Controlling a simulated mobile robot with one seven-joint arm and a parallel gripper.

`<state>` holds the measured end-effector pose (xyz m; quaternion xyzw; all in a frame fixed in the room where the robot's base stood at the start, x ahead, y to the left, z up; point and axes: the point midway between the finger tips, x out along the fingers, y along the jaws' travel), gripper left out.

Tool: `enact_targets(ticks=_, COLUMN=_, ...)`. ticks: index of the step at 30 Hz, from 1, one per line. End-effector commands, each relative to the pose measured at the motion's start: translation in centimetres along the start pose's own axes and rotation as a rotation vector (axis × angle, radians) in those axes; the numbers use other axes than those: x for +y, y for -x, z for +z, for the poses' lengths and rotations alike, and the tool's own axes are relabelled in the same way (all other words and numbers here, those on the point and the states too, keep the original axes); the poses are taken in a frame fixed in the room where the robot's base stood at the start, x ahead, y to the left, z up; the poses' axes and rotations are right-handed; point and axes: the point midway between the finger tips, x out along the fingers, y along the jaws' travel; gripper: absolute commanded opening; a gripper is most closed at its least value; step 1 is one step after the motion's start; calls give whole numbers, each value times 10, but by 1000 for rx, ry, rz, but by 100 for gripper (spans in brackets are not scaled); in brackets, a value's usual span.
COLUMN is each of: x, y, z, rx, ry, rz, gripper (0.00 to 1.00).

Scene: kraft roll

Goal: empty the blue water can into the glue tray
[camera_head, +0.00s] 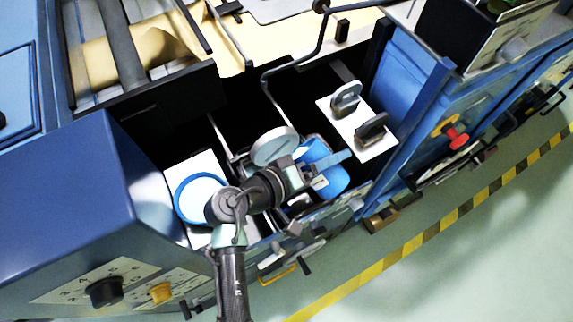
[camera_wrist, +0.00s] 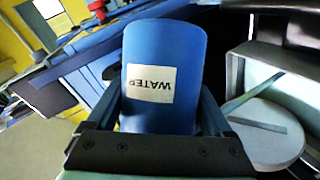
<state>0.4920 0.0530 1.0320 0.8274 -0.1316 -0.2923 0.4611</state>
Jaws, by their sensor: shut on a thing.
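The blue water can (camera_wrist: 188,50) fills the middle of the wrist view, with a white label reading WATER that shows upside down in the picture. My gripper (camera_wrist: 160,125) is shut around its sides. In the head view the can (camera_head: 338,181) is below the black slot of the machine's middle bay, partly covered by my gripper (camera_head: 315,172). I cannot tell how far it is tilted, and no water shows. I cannot tell for sure which part is the glue tray; a grey open box (camera_wrist: 285,72) stands right of the can in the wrist view.
A pale round disc (camera_head: 275,145) lies close beside my gripper. A white plate with two grey handles (camera_head: 379,146) is to the right. A round blue-rimmed thing (camera_head: 201,199) is at the left. A blue housing (camera_head: 70,200) and a red knob (camera_head: 456,136) flank the bay.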

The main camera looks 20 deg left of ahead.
Motion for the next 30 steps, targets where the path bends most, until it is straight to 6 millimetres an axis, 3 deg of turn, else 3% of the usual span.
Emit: enact_targets(ticks=30, x=11, y=5, z=-6, rx=-19, ry=87, rz=37, gripper=2)
